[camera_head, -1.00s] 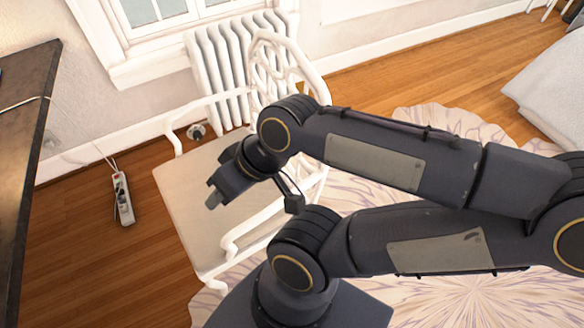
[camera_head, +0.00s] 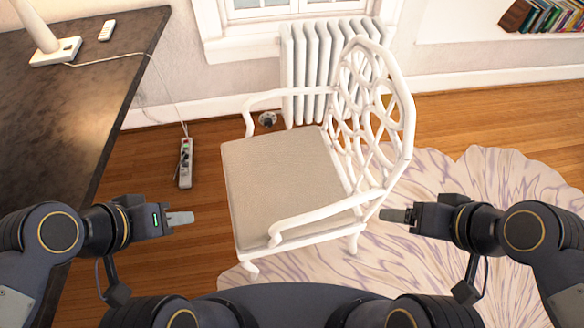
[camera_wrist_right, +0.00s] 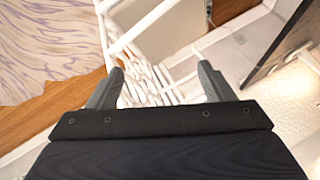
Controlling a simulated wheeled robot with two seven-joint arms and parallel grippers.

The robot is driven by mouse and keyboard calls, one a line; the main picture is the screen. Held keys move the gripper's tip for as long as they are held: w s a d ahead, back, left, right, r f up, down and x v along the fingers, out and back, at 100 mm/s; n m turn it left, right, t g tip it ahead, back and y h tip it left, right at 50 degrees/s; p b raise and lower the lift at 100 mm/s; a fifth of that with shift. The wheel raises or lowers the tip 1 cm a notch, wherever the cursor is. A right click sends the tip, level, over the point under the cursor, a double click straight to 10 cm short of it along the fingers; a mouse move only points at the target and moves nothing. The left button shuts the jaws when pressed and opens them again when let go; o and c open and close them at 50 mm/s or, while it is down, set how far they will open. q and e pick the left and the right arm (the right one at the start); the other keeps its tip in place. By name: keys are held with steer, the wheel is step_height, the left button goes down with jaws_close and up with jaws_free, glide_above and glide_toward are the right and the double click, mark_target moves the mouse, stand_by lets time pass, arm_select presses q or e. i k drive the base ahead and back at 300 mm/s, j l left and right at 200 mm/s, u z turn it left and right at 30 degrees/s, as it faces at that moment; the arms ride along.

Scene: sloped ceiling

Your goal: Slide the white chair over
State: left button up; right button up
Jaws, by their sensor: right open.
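The white chair (camera_head: 283,180) stands upright in the middle of the head view, with a beige seat and an openwork back on its right side. Its near armrest (camera_head: 320,216) faces me. My left gripper (camera_head: 180,218) is left of the seat and apart from the chair; its finger gap is not visible from this side. My right gripper (camera_head: 392,215) is just right of the chair's near back corner and looks empty. In the right wrist view, its fingers (camera_wrist_right: 158,86) are spread, with the white chair's lattice (camera_wrist_right: 148,78) showing beyond and between them.
A dark desk (camera_head: 90,110) runs along the left. A power strip (camera_head: 185,162) lies on the wooden floor between desk and chair. A white radiator (camera_head: 305,75) stands behind the chair. A pale patterned rug (camera_head: 505,180) spreads on the right.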

mark_target(288, 190)
steer(key=l+u, duration=0.2)
steer(key=u, duration=0.55)
steer(key=l+u, duration=0.4)
steer(key=l, duration=0.35)
steer(key=k+l+u, duration=0.15)
steer(key=l+u, duration=0.2)
steer(key=l, duration=0.35)
steer(key=k+l, duration=0.1)
steer(key=l, duration=0.6)
steer(key=k+l, duration=0.15)
steer(key=l, duration=0.15)
steer(key=l+u, duration=0.05)
